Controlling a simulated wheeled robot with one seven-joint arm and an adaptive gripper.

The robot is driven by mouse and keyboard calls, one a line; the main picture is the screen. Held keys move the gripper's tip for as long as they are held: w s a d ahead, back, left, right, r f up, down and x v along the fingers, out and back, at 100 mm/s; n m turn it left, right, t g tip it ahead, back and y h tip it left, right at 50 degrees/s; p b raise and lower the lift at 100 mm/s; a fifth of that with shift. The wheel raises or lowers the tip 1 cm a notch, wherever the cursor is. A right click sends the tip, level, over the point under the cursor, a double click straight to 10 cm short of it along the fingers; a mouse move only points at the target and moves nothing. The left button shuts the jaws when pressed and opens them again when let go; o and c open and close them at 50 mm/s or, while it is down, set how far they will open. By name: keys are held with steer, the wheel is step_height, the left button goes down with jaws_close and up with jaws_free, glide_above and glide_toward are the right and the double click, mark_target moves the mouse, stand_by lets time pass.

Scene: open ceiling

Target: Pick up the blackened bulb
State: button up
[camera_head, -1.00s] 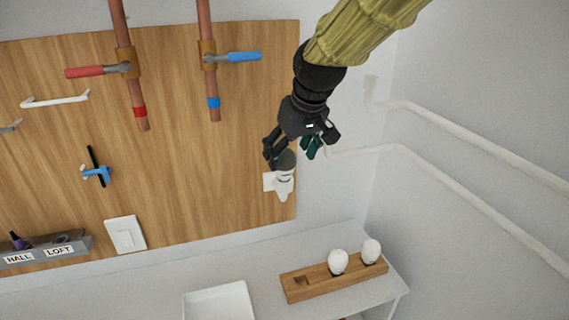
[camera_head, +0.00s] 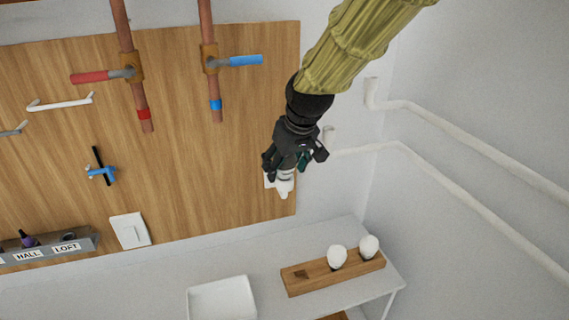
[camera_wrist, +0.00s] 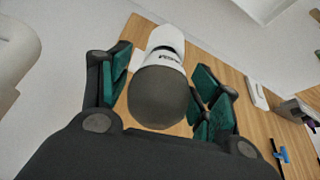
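The blackened bulb (camera_wrist: 158,97) has a dark grey dome and sits in a white lamp holder (camera_wrist: 166,42) on the wooden wall board. In the head view my gripper (camera_head: 286,165) hides most of the bulb, and the lamp holder (camera_head: 285,183) shows just below the fingers. My gripper (camera_wrist: 165,98) is open in the wrist view, with its green-padded fingers on either side of the bulb. A gap shows on the right side; I cannot tell whether the left finger touches.
A wooden block (camera_head: 310,280) with two white bulbs (camera_head: 337,256) (camera_head: 369,246) stands on the shelf. A white tray (camera_head: 221,300) lies to its left. Copper pipes (camera_head: 208,30) run down the board (camera_head: 200,170), and white pipes (camera_head: 455,175) run along the right wall.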

steer(key=c, duration=0.6)
steer(key=shift+r, duration=0.1)
